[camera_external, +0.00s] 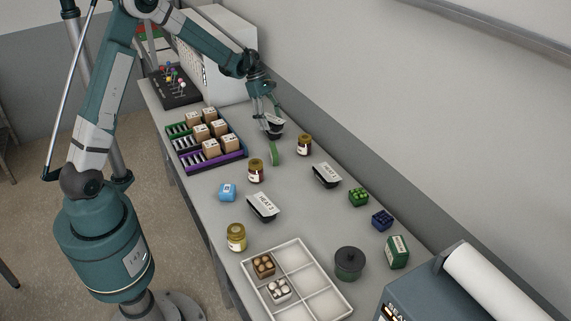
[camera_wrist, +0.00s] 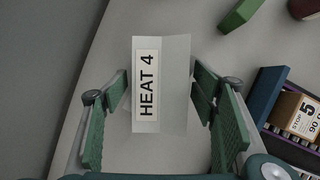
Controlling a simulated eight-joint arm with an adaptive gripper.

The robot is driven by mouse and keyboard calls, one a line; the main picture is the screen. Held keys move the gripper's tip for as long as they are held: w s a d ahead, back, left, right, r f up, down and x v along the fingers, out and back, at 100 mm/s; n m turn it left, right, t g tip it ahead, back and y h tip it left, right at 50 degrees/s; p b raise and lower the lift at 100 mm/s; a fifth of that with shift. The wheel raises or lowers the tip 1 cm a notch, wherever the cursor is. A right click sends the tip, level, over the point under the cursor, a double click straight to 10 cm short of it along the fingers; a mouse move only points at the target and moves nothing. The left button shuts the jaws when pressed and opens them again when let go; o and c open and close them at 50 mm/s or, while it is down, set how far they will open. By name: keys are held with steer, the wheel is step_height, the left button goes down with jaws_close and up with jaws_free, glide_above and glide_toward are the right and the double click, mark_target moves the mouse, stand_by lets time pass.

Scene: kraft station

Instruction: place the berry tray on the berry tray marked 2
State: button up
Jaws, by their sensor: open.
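My gripper (camera_external: 269,114) is open, low over the table at the far side.
A green piece (camera_external: 274,152) and amber jars (camera_external: 256,171) (camera_external: 304,145) stand near my gripper. The box rack (camera_external: 212,164) is at left. A wall borders the right.

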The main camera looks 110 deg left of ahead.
steer(key=shift+r, duration=0.15)
steer(key=v, duration=1.2)
steer(key=shift+p, duration=0.45)
steer(key=shift+w+d, duration=0.1)
steer(key=shift+w, duration=0.05)
